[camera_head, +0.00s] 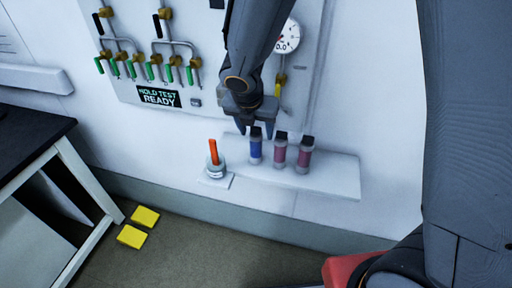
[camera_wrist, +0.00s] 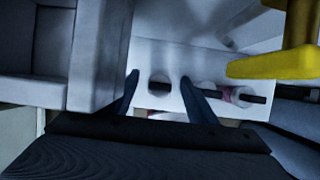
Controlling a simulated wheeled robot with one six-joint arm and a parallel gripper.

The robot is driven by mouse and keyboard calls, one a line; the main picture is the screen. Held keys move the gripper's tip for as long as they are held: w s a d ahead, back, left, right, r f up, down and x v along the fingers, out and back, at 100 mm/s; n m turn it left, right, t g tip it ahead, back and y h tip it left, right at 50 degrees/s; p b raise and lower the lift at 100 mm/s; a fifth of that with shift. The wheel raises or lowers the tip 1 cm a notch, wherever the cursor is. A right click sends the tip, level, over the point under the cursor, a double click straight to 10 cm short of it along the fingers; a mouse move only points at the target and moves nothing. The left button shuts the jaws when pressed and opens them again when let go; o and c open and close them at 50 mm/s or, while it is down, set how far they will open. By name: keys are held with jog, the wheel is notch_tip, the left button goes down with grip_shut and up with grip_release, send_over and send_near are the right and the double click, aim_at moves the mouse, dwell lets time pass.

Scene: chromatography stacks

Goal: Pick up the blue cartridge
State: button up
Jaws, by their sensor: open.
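The blue cartridge (camera_head: 255,150) stands upright on a white shelf (camera_head: 335,178), with a dark cap on top. It is the leftmost of a row of three. My gripper (camera_head: 254,132) points down just above it, jaws open, with its fingertips about at the level of the cap. In the wrist view my two fingers (camera_wrist: 157,78) are apart, with a dark-capped round thing (camera_wrist: 159,87) between them, which looks like this cartridge from above. Its blue body cannot be made out there. I cannot tell whether a finger touches it.
Two dark-red cartridges (camera_head: 280,151) (camera_head: 304,157) stand close on the right. An orange rod (camera_head: 213,150) stands in a clear holder (camera_head: 216,170) on the left. A wall panel with valves (camera_head: 160,98) and a gauge (camera_head: 288,38) is behind. Yellow blocks (camera_head: 131,237) lie on the floor.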

grip_shut()
jog(key=shift+r, duration=0.1)
dwell(0.3)
